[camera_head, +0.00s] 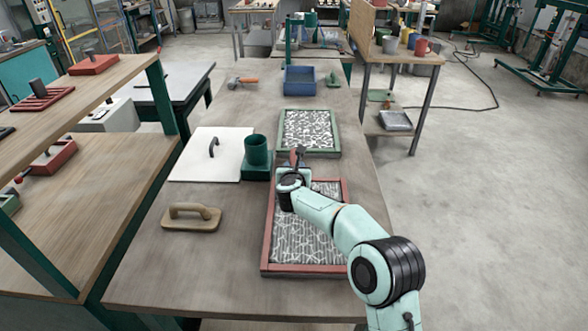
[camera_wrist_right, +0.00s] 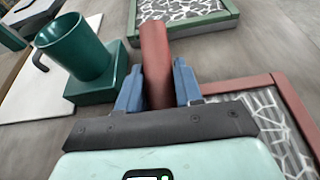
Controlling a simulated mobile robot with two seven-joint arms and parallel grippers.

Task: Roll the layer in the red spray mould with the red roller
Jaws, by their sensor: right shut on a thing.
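The red spray mould (camera_head: 267,235) lies on the table with a grey-white fibre-patterned layer (camera_head: 305,240) inside. Its red rim also shows at the right of the wrist view (camera_wrist_right: 242,83). My right gripper (camera_head: 297,164) is over the far part of the mould, and my arm covers part of the layer. In the wrist view its blue fingers (camera_wrist_right: 158,90) are shut on a red bar, the red roller (camera_wrist_right: 155,58). The roller's rolling part cannot be made out, nor whether it touches the layer. My left gripper is out of view.
A green mould (camera_head: 308,151) with a similar layer lies beyond the red one. A green cup in a green holder (camera_head: 257,172), a white board with a handle (camera_head: 195,168) and a tan float (camera_head: 192,216) are to the left. The table's front left is clear.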

